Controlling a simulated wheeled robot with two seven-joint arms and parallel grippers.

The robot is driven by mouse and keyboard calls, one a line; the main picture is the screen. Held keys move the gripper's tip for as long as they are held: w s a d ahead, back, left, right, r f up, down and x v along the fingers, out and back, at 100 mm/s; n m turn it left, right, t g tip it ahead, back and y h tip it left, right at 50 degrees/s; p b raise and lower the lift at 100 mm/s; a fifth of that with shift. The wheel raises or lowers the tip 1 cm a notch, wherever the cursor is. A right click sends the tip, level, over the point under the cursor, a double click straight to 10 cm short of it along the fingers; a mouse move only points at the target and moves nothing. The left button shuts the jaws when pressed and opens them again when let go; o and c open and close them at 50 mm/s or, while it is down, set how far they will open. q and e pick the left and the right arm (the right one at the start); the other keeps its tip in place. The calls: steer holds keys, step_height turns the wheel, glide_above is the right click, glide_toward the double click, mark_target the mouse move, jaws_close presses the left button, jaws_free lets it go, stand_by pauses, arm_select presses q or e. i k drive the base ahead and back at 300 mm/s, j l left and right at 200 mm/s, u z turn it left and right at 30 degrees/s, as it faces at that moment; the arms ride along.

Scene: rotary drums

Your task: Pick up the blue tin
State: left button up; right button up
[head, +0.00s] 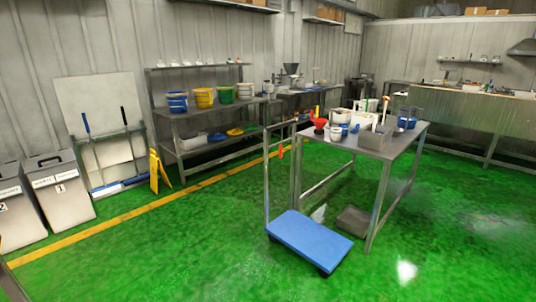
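Small blue-and-white containers stand on the metal table (400,146) right of centre. One blue-and-white tin (336,133) is at the table's near left, beside a red funnel-like item (319,124). Another blue container (407,122) stands at the table's right side, behind a grey metal box. They are small and far off, so I cannot tell which one is the blue tin. Neither of my grippers shows in the head view.
A blue platform trolley (310,241) stands on the green floor before the table. A shelf (208,112) with blue, yellow and green buckets is behind. Grey bins (62,187) and a yellow floor sign (159,171) stand left.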

mark_target(343, 130)
steer(key=i+u, duration=0.35)
steer(key=i, duration=1.9)
steer(key=i+u, duration=0.15)
steer(key=i, duration=0.45)
steer(key=i+u, duration=0.15)
steer(key=i, duration=0.45)
steer(key=i+l+u, duration=0.15)
steer(key=i, duration=0.45)
steer(key=i+z, duration=0.4)
steer(key=i, duration=0.25)
steer(key=i+j+z, duration=0.2)
steer(key=i+z, duration=0.2)
steer(key=i, duration=0.2)
steer(key=i+l+z, duration=0.15)
steer(key=i+z, duration=1.1)
steer(key=i+l+u, duration=0.2)
steer(key=i, duration=1.65)
steer(key=i+z, duration=0.1)
steer(key=z, duration=0.35)
steer(key=i+j+z, duration=0.1)
steer(key=z, duration=0.4)
steer(key=i+j+z, duration=0.15)
steer(key=z, duration=0.3)
steer(key=j+z, duration=0.1)
steer(key=z, duration=0.4)
steer(key=i+j+z, duration=0.1)
steer(key=z, duration=0.35)
steer(key=j+z, duration=0.3)
steer(key=z, duration=0.2)
